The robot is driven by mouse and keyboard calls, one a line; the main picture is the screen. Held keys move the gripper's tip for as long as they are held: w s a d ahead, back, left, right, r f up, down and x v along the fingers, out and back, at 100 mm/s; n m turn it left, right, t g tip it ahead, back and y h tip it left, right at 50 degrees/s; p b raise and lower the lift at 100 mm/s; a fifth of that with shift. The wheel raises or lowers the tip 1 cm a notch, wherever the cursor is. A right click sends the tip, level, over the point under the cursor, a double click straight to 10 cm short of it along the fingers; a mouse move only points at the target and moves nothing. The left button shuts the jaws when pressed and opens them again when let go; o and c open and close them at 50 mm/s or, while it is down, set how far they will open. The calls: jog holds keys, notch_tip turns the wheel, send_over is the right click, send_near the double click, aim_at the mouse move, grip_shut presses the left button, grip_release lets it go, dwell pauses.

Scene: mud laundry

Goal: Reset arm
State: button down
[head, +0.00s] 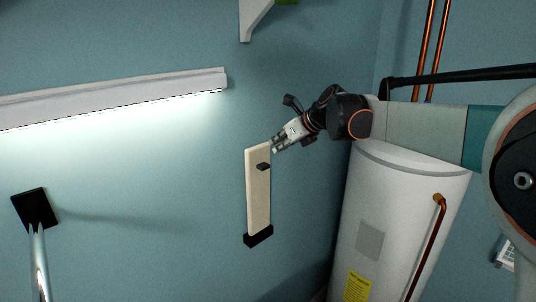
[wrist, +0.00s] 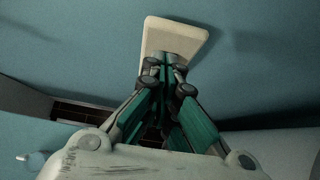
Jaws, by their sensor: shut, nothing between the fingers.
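My gripper (head: 276,147) is at the end of my arm, which reaches in from the right in the head view. Its fingers point down and left, close to the upper right edge of a cream upright panel (head: 258,205) on the blue wall. In the wrist view the fingertips (wrist: 168,72) are together and empty, overlapping the lower part of the cream panel (wrist: 172,30). I cannot tell whether they touch it. The panel has a small dark piece (head: 263,166) near its top and a black block (head: 258,237) at its foot.
A white water heater (head: 390,215) with a copper pipe (head: 437,230) stands below my arm. Copper pipes (head: 423,45) run up behind it. A lit white lamp bar (head: 120,96) is on the left wall, with a chrome fixture (head: 39,255) below. A white bracket (head: 253,15) is above.

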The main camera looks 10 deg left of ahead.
jog(key=s+d+f+n+h+b, duration=0.2)
jog(key=s+d+f+n+b, duration=0.55)
jog(key=s+d+b, duration=0.4)
jog(key=s+d+f+n+h+b, duration=0.2)
jog(key=s+d+f+n+b, duration=0.4)
jog(key=s+f, duration=0.4)
jog(key=s+d+f+n+h+b, duration=0.2)
jog(key=s+d+f+n+b, duration=0.4)
jog(key=f, duration=0.8)
jog(key=s+d+f+n+t+h+b, duration=0.1)
jog(key=s+d+f+n+b, duration=0.5)
jog(key=s+f, duration=0.5)
jog(key=s, duration=0.2)
jog(key=shift+s+d+f+h+b, duration=0.2)
jog(key=shift+s+f+h+b, duration=0.15)
jog(key=shift+f+h+b, duration=0.05)
jog(key=shift+a, duration=0.1)
